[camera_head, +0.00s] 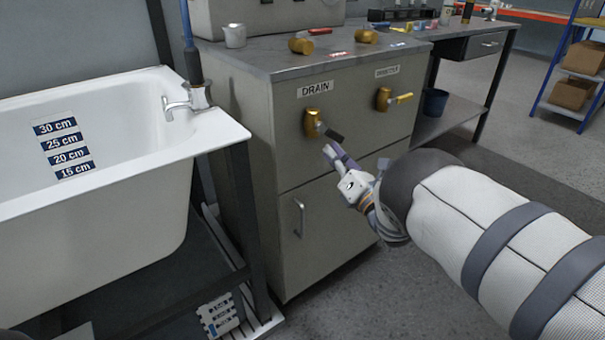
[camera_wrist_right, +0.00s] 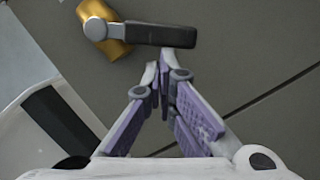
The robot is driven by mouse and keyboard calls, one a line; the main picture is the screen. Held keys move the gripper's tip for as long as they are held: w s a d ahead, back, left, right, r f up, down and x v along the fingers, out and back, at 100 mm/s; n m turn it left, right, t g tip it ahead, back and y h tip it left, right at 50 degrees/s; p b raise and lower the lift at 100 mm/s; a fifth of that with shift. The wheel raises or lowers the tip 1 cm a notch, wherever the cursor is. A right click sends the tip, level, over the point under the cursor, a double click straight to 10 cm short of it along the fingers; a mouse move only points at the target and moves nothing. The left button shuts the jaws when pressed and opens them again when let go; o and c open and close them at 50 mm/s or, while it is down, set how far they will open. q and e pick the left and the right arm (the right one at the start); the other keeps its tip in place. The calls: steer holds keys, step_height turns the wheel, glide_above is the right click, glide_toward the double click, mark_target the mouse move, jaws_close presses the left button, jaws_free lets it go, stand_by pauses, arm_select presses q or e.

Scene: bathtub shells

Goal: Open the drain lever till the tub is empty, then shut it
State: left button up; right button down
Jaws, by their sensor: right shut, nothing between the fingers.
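The drain lever (camera_head: 312,123) is a brass valve with a dark handle on the grey cabinet front, under the DRAIN label (camera_head: 315,89). Its handle points right and slightly down in the head view. In the right wrist view the brass body and dark handle (camera_wrist_right: 160,34) lie just beyond my fingertips. My right gripper (camera_head: 330,150) is shut and empty, just below the handle; contact cannot be told. It also shows in the right wrist view (camera_wrist_right: 157,70). The white tub (camera_head: 120,200) stands at left with depth labels (camera_head: 58,126); no water can be made out. My left gripper is not in view.
A second brass lever (camera_head: 384,99) with a yellow handle is to the right on the same cabinet. A cabinet door handle (camera_head: 299,217) is below. A tap (camera_head: 187,103) sits on the tub rim. Brass pieces (camera_head: 301,43) lie on the cabinet top.

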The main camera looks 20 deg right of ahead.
mark_target(341, 136)
arm_select(q)
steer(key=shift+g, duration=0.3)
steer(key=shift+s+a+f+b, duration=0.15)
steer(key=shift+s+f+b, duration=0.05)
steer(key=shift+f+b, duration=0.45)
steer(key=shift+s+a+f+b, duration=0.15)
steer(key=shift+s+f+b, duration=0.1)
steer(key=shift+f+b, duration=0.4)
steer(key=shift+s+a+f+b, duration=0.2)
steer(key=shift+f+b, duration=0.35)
steer(key=shift+b, duration=0.2)
arm_select(e)
steer(key=shift+w+d+r+n+y, duration=0.2)
steer(key=shift+d+r+n+y, duration=0.3)
steer(key=shift+n, duration=0.9)
steer(key=shift+w+d+r+n+y, duration=0.3)
steer(key=shift+d+n+y, duration=0.25)
steer(key=shift+n, duration=0.85)
steer(key=shift+w+d+r+n+y, duration=0.15)
steer(key=shift+d+r+n+y, duration=0.35)
steer(key=shift+n, duration=0.9)
steer(key=shift+d, duration=0.1)
